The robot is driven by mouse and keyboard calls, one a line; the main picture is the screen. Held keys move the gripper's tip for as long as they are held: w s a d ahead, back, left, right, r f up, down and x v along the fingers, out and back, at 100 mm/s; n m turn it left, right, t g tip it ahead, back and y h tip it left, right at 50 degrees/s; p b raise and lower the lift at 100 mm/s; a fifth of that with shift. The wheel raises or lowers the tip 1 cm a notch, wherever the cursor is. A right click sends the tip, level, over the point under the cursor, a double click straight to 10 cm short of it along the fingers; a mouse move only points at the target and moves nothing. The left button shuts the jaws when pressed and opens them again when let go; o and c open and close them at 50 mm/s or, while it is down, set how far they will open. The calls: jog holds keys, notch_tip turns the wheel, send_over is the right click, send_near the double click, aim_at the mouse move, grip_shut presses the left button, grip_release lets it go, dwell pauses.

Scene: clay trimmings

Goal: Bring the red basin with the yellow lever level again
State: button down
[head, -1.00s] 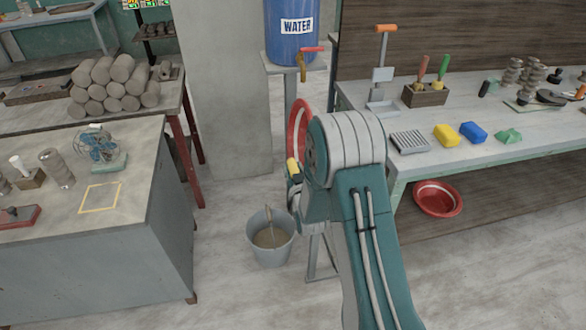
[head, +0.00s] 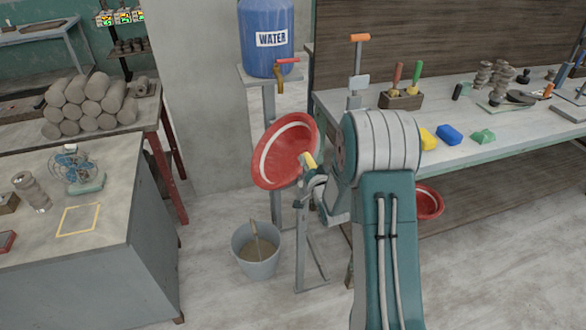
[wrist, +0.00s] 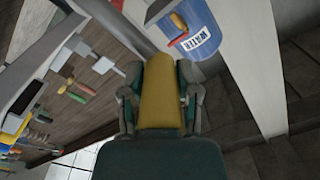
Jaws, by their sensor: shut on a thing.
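The red basin (head: 285,150) with a white ring inside is tilted steeply in the head view, its hollow side partly facing me. It sits at the top of a grey metal stand (head: 301,255). The yellow lever (head: 308,159) is at the basin's right edge; in the wrist view it (wrist: 162,92) lies between my fingers. My gripper (head: 311,172) is shut on the lever, with a finger on each side of it in the wrist view (wrist: 160,100). My arm hides part of the stand.
A grey bucket (head: 257,252) stands on the floor left of the stand. A blue water barrel (head: 266,40) with a tap is behind the basin. Another red basin (head: 430,203) lies under the right workbench (head: 480,150). Floor between the left bench (head: 95,225) and bucket is clear.

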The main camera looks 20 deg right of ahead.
jog(key=d+f+m, duration=0.4)
jog(key=d+m, duration=0.3)
jog(key=d, duration=0.4)
jog(key=shift+d, duration=0.3)
jog(key=shift+c, duration=1.7)
grip_release()
jog(key=shift+d+f, duration=0.1)
jog(key=shift+s, duration=0.1)
jog(key=s, duration=1.1)
jog(key=shift+s, duration=0.35)
